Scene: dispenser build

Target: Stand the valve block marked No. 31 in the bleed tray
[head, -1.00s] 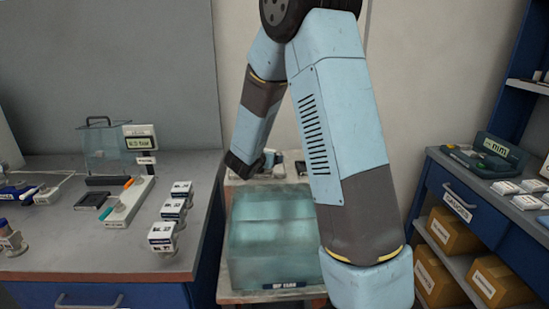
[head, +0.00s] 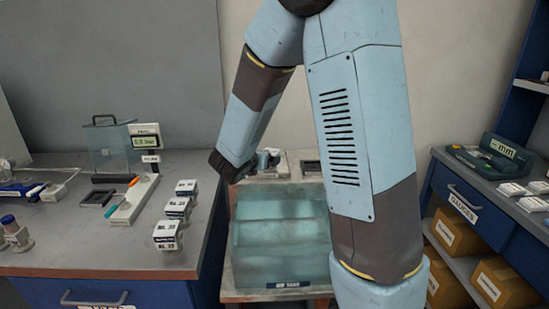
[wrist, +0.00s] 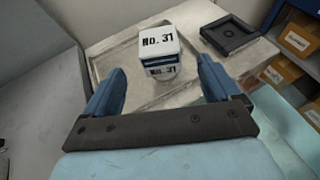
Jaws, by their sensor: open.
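The valve block marked No. 31 (wrist: 157,42), white on top with a blue band, stands upright in a shallow pale tray (wrist: 113,54) in the wrist view. I take this tray to be the bleed tray; no label on it is readable. My gripper (wrist: 161,68) is open, with one blue finger on each side of the block's near side. A gap shows between the block and each finger.
A dark square fixture (wrist: 228,35) sits right of the tray. The glassy tank (head: 280,240) stands in front. On the left bench are several similar blocks (head: 167,236), a clear box (head: 107,147) and a display (head: 145,138). Blue shelving with cartons (head: 458,232) is at right.

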